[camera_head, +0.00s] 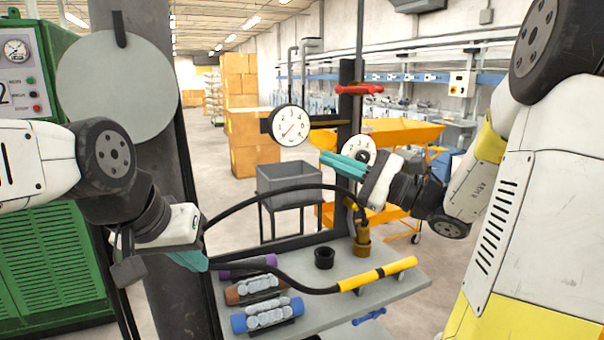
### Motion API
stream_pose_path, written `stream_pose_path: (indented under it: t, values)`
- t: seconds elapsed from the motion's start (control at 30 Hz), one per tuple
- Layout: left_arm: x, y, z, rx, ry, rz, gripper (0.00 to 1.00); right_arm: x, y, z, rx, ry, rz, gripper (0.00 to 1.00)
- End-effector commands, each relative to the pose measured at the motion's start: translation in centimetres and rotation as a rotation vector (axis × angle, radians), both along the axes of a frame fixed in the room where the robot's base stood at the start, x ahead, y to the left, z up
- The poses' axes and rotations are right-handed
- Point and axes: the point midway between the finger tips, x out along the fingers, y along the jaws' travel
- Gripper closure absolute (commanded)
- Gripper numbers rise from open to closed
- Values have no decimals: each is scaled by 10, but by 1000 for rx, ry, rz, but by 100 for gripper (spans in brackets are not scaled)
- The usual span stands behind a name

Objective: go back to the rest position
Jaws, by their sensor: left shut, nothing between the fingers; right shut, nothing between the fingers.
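My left gripper (198,262) is at the left, over the left end of the grey shelf (385,292). It is shut and empty, with teal fingers partly hidden behind its own body and pointing down and right. My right gripper (338,163) is shut and empty, raised above the shelf at right of centre. Its teal fingers point left, in front of a round gauge (359,150). I cannot tell whether the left fingers touch the black hose (290,275) beside them.
The hose's yellow wand (376,274) lies on the shelf near a black cup (324,258) and a brass fitting (362,241). Several coloured rollers (267,316) sit at the shelf's left. A dark post (346,110) carries a red handle (358,89). A green machine (45,240) stands left.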

Motion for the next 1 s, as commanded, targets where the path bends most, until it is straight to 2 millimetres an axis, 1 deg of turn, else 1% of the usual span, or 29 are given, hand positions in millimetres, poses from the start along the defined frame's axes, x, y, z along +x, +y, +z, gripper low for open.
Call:
stream_pose_path:
  t: [0.03,0.07,0.1,0.17,0.2,0.27,0.3,0.37,0.4,0.47,0.53,0.6,0.7,0.83,1.0]
  values:
    - [0,0,0,0,0,0,100,-25,30,-4,-115,-6,90,100]
    - [0,0,0,0,0,0,100,-40,46,-12,-196,-7,146,100]
    - [0,0,0,0,0,0,100,-62,63,-23,-310,-13,214,100]
    - [0,0,0,0,0,0,100,-93,79,-44,-483,-31,302,100]
    - [0,0,0,0,0,0,100,-113,85,-58,-601,-51,352,100]
    - [0,0,0,0,0,0,100,-138,85,-79,-785,-92,415,100]
    - [0,0,0,0,0,0,100,-152,81,-92,-907,-127,447,100]
    - [0,0,0,0,0,0,100,-168,70,-109,-1091,-189,482,100]
    - [0,0,0,0,0,0,100,-174,59,-118,-1214,-239,495,100]
    - [0,0,0,0,0,0,100,-180,40,-127,-1389,-321,502,100]
    - [0,0,0,0,0,0,100,-180,18,-130,-1571,-419,492,100]
    - [0,0,0,0,0,0,100,-176,-1,-128,-1722,-513,470,100]
    - [0,0,0,0,0,0,100,-170,-20,-119,-1874,-617,435,100]
    - [0,0,0,0,0,0,100,-165,-32,-112,-1971,-689,406,100]
    - [0,0,0,0,0,0,100,-164,-33,-111,-1979,-696,404,100]
